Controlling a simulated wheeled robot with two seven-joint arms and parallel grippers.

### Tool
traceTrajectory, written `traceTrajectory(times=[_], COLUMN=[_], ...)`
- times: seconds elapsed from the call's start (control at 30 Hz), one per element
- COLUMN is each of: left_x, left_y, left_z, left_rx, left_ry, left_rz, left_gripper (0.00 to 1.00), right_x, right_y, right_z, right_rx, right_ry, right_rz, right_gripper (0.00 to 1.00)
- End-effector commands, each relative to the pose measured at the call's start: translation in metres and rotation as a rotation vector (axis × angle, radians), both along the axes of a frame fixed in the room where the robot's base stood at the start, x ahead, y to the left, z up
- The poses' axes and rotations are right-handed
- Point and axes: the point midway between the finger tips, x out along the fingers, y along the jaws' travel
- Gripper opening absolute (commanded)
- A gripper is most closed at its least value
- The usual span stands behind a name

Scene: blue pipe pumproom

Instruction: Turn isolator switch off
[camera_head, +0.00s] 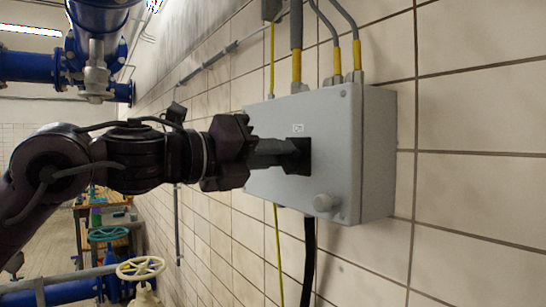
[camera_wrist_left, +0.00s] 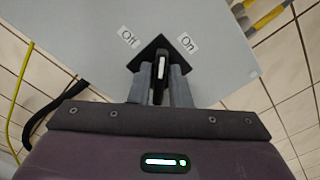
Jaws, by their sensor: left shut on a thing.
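The isolator switch is a black handle with a white line on a black square plate (camera_head: 305,157), set on the front of a grey box (camera_head: 360,130). My left gripper (camera_head: 292,156) reaches it from the left and is shut on the handle. In the left wrist view the switch handle (camera_wrist_left: 161,68) sits between the two grey fingers (camera_wrist_left: 160,85). An "Off" label (camera_wrist_left: 129,37) is up left of the plate and an "On" label (camera_wrist_left: 187,43) up right. The white line points roughly upward, between the labels. My right gripper is not in view.
Cables with yellow sleeves (camera_head: 296,68) enter the box from above, and a black cable (camera_head: 309,250) hangs below. The tiled wall (camera_head: 470,190) right of the box is bare. Blue pipes (camera_head: 97,25) stand at the left.

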Motion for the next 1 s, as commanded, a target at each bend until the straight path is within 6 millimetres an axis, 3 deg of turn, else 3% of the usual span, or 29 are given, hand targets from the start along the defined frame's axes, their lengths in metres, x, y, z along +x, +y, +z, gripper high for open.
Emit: traceTrajectory(times=[0.6,1.0], left_x=[0.0017,0.0021], left_y=[0.0010,0.0014], left_z=[-0.0031,-0.0045], left_rx=[-0.328,-0.446], left_ry=[0.451,0.614], left_rz=[0.000,0.002], left_gripper=[0.00,0.00], right_x=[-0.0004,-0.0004], right_y=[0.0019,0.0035], right_z=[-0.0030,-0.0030], right_rx=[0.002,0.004], right_ry=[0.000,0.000], right_rz=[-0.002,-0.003], right_gripper=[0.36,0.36])
